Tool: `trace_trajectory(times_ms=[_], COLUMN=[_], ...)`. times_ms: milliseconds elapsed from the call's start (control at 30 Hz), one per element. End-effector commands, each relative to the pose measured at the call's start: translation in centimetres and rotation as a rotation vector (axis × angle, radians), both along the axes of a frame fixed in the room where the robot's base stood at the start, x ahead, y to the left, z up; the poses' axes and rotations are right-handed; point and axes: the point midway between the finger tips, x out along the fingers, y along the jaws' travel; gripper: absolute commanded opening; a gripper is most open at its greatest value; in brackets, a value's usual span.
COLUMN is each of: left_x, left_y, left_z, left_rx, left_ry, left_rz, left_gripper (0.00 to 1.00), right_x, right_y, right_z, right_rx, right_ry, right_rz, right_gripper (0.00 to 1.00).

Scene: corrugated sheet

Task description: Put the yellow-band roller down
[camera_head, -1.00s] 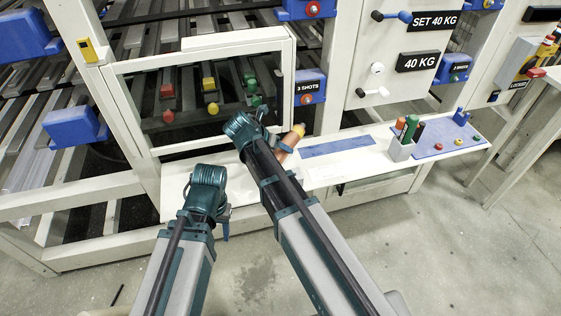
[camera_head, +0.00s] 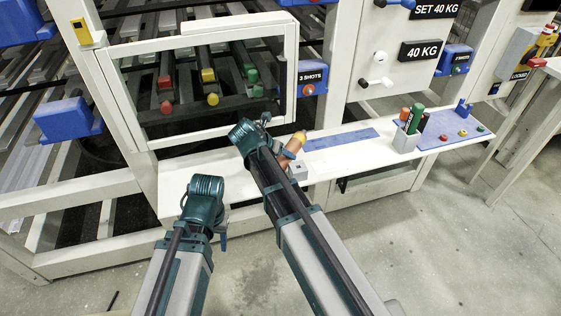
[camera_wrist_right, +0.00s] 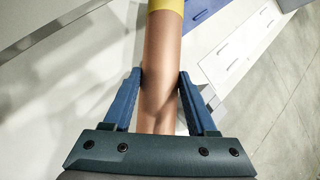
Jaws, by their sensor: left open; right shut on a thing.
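The yellow-band roller is a copper-coloured tube (camera_head: 292,147) with a yellow end (camera_head: 300,136). My right gripper (camera_head: 284,154) is shut on it and holds it tilted above the white shelf (camera_head: 345,158). In the right wrist view the tube (camera_wrist_right: 162,70) passes between the two blue fingers (camera_wrist_right: 161,85), its yellow band (camera_wrist_right: 166,5) at the top edge. Its lower end is hidden by the gripper. My left gripper (camera_head: 222,240) is open and empty, low in front of the shelf's left part; its fingers are partly hidden by its wrist.
A small grey block (camera_head: 298,170) sits on the shelf just below the roller. A blue strip (camera_head: 340,139) lies to its right. A grey holder (camera_head: 403,142) with orange and green rollers and a blue mat (camera_head: 450,128) stand further right. A framed window (camera_head: 140,52) rises behind.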

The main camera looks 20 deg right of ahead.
Motion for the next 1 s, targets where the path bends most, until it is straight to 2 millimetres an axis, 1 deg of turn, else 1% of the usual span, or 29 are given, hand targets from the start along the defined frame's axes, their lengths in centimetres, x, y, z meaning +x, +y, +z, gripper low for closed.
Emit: trace_trajectory(times_ms=[33, 267, 433, 467, 500, 600, 867, 1000], left_x=[0.00, 0.00, 0.00, 0.00, 0.00, 0.00, 0.00, 0.00], left_y=[0.00, 0.00, 0.00, 0.00, 0.00, 0.01, 0.00, 0.00], left_z=[-0.43, -0.19, -0.66, -0.52, -0.49, -0.49, -0.46, 0.32], left_rx=[0.000, 0.000, 0.000, 0.000, 0.000, 0.000, 0.000, 0.000], left_ry=[0.000, 0.000, 0.000, 0.000, 0.000, 0.000, 0.000, 0.000], left_rz=[0.000, 0.000, 0.000, 0.000, 0.000, 0.000, 0.000, 0.000], left_gripper=[0.50, 0.50, 0.50, 0.50, 0.50, 0.50, 0.50, 0.50], right_x=[0.31, 0.29, 0.29, 0.26, 0.26, 0.26, 0.26, 0.16], right_y=[-0.29, -0.32, -0.31, -0.28, -0.28, -0.28, -0.28, -0.11], right_z=[-0.39, -0.16, -0.62, -0.52, -0.50, -0.50, -0.46, 0.32], right_rx=[-0.003, -0.002, -0.002, 0.000, 0.000, 0.000, 0.000, 0.000], right_ry=[-0.002, -0.002, -0.002, 0.000, 0.001, 0.001, 0.001, 0.000], right_rz=[0.000, 0.002, 0.002, 0.001, 0.001, 0.001, 0.001, 0.001], right_gripper=[0.00, 0.00, 0.00, 0.63, 0.70, 0.88, 0.88, 0.88])
